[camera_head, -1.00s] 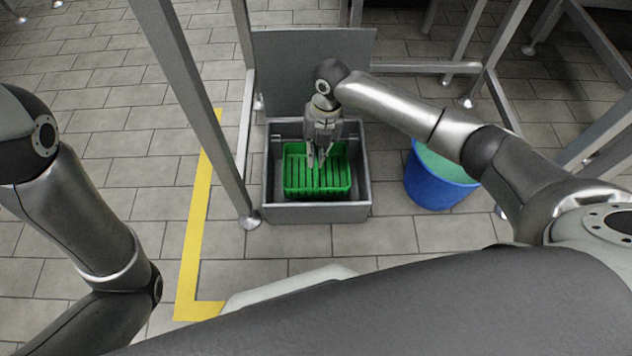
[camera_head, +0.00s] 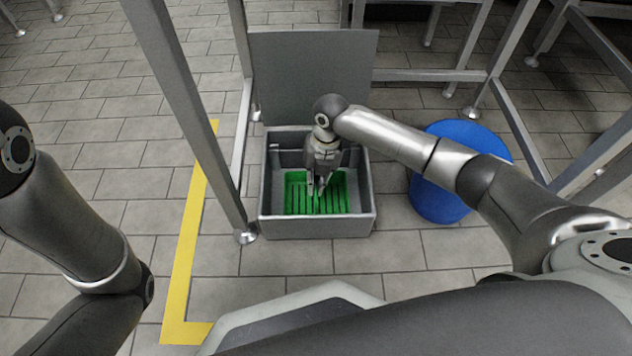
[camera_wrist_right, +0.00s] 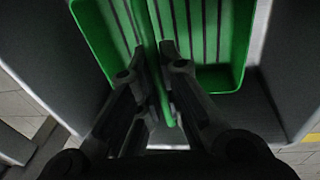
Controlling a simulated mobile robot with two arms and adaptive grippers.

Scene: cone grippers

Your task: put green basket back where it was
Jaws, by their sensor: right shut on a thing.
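The green basket (camera_head: 298,198) is inside the open grey bin (camera_head: 320,227) in the head view. Its near side is hidden behind the bin's front wall. My right gripper (camera_head: 317,190) reaches down into the bin from above, shut on the basket's middle divider. In the right wrist view the gripper (camera_wrist_right: 157,66) has its fingers on both sides of that divider, and slatted parts of the green basket (camera_wrist_right: 220,76) show to each side. I cannot tell if the basket touches the bin floor. My left arm shows at the left, but its gripper is out of view.
The bin's grey lid (camera_head: 312,80) stands raised behind it. A blue bucket (camera_head: 438,200) stands right of the bin, partly behind my right arm. A metal post (camera_head: 190,110) rises close on the bin's left. Yellow floor tape (camera_head: 185,255) runs farther left.

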